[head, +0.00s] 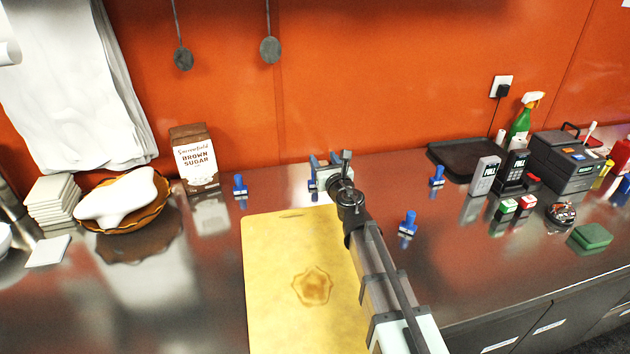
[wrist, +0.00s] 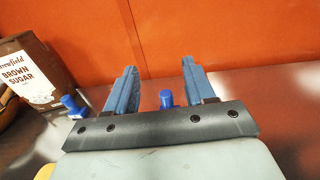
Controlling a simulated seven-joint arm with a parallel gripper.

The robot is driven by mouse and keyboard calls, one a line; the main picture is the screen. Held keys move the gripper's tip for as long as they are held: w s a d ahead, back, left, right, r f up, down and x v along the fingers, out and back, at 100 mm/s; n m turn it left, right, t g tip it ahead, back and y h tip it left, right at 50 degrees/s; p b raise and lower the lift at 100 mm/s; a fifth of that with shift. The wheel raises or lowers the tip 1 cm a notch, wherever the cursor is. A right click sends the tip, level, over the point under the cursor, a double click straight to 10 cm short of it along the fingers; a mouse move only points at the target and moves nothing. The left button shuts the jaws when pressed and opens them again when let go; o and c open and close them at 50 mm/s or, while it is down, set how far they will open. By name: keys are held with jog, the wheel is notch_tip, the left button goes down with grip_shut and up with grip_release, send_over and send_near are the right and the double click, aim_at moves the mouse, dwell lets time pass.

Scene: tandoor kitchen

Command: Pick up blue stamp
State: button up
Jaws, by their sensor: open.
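My gripper (head: 326,163) is over the steel counter near the back wall, past the far end of the yellow board. In the wrist view its two blue-grey fingers (wrist: 160,72) are apart. A blue stamp (wrist: 166,99) shows in the gap between them, its upright handle visible and its lower part hidden by my gripper's body. I cannot tell how far ahead of the fingertips it is. Other blue stamps stand upright: one left of my gripper (head: 239,186), also in the wrist view (wrist: 72,105), and two to the right, one farther back (head: 437,177) and one nearer (head: 408,224).
A brown sugar bag (head: 196,160) stands at the back left, beside a basket (head: 146,222) with a white cloth. The yellow board (head: 270,290) lies beside my arm. A dark tray (head: 452,160), card terminals (head: 485,174) and a green sponge (head: 590,238) are right. The orange wall is close behind.

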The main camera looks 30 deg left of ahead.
jog(key=shift+s+a+f, duration=0.1)
jog(key=shift+f, duration=3.95)
jog(key=shift+x, duration=3.8)
jog(key=shift+s, duration=0.1)
grip_shut()
jog(key=shift+r, duration=0.15)
jog(key=shift+r, duration=4.85)
